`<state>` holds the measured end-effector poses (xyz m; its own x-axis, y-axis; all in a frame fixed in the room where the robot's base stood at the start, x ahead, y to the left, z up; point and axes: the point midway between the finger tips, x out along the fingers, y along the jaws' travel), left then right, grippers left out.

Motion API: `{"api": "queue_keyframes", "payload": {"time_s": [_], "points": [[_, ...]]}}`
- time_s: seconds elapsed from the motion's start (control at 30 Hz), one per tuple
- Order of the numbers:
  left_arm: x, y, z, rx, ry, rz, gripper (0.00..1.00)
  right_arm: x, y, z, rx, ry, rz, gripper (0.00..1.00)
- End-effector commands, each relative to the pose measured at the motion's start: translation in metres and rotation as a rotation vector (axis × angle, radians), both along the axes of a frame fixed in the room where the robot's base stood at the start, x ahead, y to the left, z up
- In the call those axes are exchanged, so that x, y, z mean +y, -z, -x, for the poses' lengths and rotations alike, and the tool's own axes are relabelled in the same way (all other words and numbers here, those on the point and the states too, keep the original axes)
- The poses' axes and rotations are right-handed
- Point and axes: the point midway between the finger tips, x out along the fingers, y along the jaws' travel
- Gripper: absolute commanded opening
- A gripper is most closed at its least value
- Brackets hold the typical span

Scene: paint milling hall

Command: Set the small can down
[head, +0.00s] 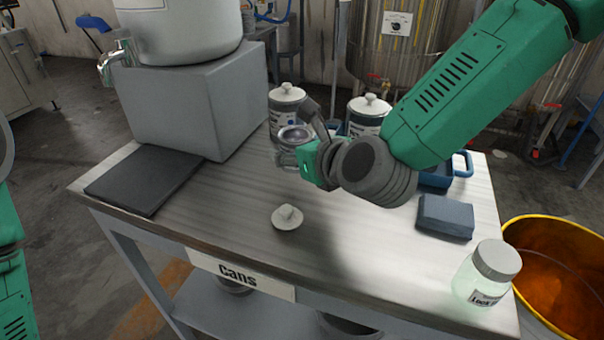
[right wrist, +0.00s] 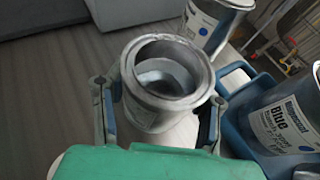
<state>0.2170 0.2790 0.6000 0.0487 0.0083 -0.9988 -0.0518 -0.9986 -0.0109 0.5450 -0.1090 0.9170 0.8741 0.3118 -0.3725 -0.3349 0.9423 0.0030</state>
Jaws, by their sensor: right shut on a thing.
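The small can (head: 291,135) is a lidless metal can, held between the fingers of my right gripper (head: 297,142) over the middle back of the table (head: 225,205). In the right wrist view the can (right wrist: 150,112) shows its round open rim and pale inside, with a finger of the gripper (right wrist: 158,98) on each side. Its base is hidden, so I cannot tell whether it touches the table. My left gripper is out of view; only part of my left arm shows at the left edge.
A white lid (head: 287,217) lies in front. Two knobbed cans (head: 287,103) (head: 368,113) stand behind, by a blue tray (head: 440,180). A sponge (head: 445,217) and jar (head: 487,273) are right. A dark mat (head: 145,180) and grey block (head: 190,110) are left; the front left is clear.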

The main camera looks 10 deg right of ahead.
Motion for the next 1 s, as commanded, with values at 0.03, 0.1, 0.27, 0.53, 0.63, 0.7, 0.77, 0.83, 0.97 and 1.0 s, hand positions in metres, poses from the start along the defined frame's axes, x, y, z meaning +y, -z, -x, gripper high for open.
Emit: {"api": "queue_keyframes", "payload": {"time_s": [0.03,0.1,0.27,0.53,0.63,0.7,0.77,0.83,0.97,1.0], "points": [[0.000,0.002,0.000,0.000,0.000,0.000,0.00,0.001,0.004,0.000,-0.001,-0.002,0.001,0.20],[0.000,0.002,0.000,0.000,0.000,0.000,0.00,0.001,0.007,0.000,-0.002,-0.002,0.001,0.20],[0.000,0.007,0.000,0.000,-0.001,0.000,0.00,0.000,0.025,0.000,-0.002,-0.002,0.002,0.20],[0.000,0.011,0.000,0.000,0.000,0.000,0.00,0.000,0.042,0.000,-0.003,-0.001,-0.001,0.20],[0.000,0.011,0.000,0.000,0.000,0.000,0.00,0.000,0.042,0.000,-0.003,-0.001,-0.001,0.20],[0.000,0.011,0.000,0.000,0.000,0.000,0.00,0.000,0.043,0.000,-0.003,-0.001,-0.001,0.20],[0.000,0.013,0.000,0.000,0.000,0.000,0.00,0.000,0.045,0.000,-0.002,-0.001,-0.003,0.20],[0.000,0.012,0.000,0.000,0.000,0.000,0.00,0.000,0.044,0.000,-0.002,-0.002,-0.001,0.69],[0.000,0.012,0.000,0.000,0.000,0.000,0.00,0.000,0.044,0.000,-0.002,-0.002,-0.001,0.69],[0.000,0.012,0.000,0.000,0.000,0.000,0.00,0.000,0.044,0.001,-0.002,-0.002,-0.001,0.69]]}}
